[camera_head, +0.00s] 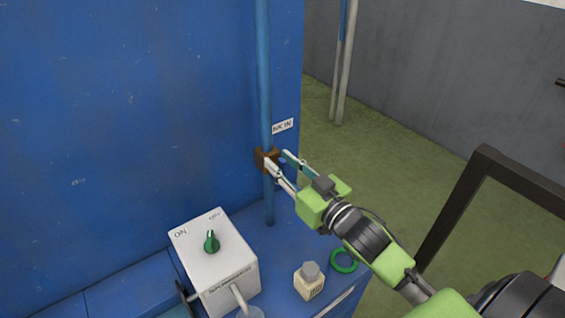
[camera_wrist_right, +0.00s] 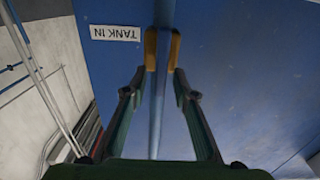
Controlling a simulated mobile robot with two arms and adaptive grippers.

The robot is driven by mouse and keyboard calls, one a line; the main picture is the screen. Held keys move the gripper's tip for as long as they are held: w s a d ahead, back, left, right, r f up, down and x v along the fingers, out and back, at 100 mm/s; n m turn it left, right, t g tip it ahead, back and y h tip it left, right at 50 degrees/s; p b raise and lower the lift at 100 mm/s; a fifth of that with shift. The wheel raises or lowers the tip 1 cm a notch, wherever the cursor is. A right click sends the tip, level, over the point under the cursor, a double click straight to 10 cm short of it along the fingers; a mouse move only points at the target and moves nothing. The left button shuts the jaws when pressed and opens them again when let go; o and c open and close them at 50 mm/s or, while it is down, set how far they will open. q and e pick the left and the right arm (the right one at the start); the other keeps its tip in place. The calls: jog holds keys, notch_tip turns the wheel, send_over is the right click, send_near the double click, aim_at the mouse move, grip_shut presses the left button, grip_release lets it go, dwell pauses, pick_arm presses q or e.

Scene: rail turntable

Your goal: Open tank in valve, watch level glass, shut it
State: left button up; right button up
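The tank in valve (camera_head: 264,160) is a small brown block on a vertical blue pipe (camera_head: 265,80), with a "TANK IN" label (camera_head: 283,126) just above it. The label is upside down in the wrist view (camera_wrist_right: 115,33). My right gripper (camera_head: 277,159) is at the valve, its two fingers apart with a small blue part near them. In the wrist view the fingers (camera_wrist_right: 162,60) stand either side of the pipe, with brown-orange pieces at their ends. I cannot tell whether they touch the valve. No level glass is clearly seen. My left gripper is out of view.
A grey switch box (camera_head: 227,273) with a green knob (camera_head: 211,241) stands on the blue ledge. A dark frame (camera_head: 452,208) stands at right; green floor (camera_head: 400,165) lies beyond.

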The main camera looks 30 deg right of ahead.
grip_shut()
jog(key=shift+a+r+n+p, duration=0.15)
jog(key=shift+n+p, duration=0.5)
jog(key=shift+n, duration=0.05)
jog(key=shift+a+n+p, duration=0.15)
jog(key=shift+n+p, duration=0.2)
jog(key=shift+n, duration=0.25)
jog(key=n, duration=0.2)
jog(key=shift+a+f+n+p, duration=0.3)
jog(key=shift+p, duration=0.1)
grip_release()
